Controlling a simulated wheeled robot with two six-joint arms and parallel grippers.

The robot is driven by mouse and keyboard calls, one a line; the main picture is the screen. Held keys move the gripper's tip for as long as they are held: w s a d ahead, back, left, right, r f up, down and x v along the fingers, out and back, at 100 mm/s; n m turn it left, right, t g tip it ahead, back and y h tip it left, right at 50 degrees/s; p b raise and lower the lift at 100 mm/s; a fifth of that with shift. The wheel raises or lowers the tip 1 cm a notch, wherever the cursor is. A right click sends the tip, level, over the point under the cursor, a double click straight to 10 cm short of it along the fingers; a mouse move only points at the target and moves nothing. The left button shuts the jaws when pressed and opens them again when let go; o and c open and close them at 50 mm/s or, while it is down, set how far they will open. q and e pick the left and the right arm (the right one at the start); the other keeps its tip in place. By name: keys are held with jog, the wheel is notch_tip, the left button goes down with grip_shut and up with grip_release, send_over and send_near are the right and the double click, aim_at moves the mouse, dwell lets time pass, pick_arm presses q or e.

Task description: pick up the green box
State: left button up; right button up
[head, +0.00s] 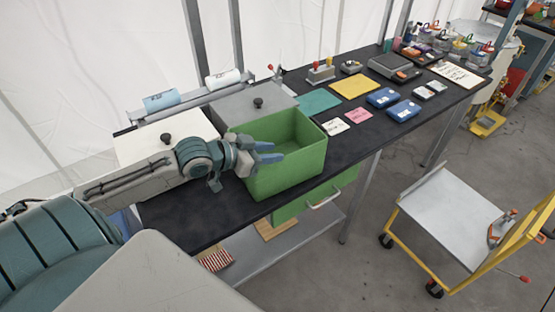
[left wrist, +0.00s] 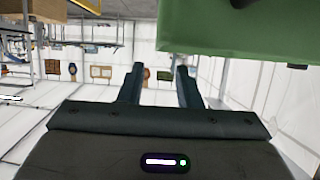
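The green box (head: 290,170) is an open-topped, empty-looking bin near the front edge of the black table. My left gripper (head: 272,153) is at its left side, with its blue-grey fingers overlapping the box's left rim and opening in the head view. In the left wrist view the fingers (left wrist: 160,88) are apart with nothing between them. A green box surface (left wrist: 240,28) fills the upper right there, beyond the fingertips. I cannot tell whether the fingers touch the box. My right gripper is not in view.
A white-topped box (head: 140,146) and a grey-lidded box (head: 245,105) stand beside the green box. The table (head: 345,153) holds blue cases, cards and a yellow sheet to the right. A green drawer (head: 290,208) hangs below. A cart (head: 450,215) stands on the floor.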

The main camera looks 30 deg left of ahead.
aim_at(288, 155)
pick_arm(q)
jog(key=shift+w+d+f, duration=0.15)
jog(key=shift+w+d, duration=0.25)
jog(key=shift+w, duration=0.05)
jog(key=shift+f+p+x, duration=0.15)
jog(key=shift+p+x, duration=0.1)
jog(key=shift+x, duration=0.55)
jog(key=shift+f+p+x, duration=0.15)
jog(key=shift+p+x, duration=0.1)
jog(key=shift+x, duration=1.45)
jog(key=shift+s+f, duration=0.1)
grip_shut()
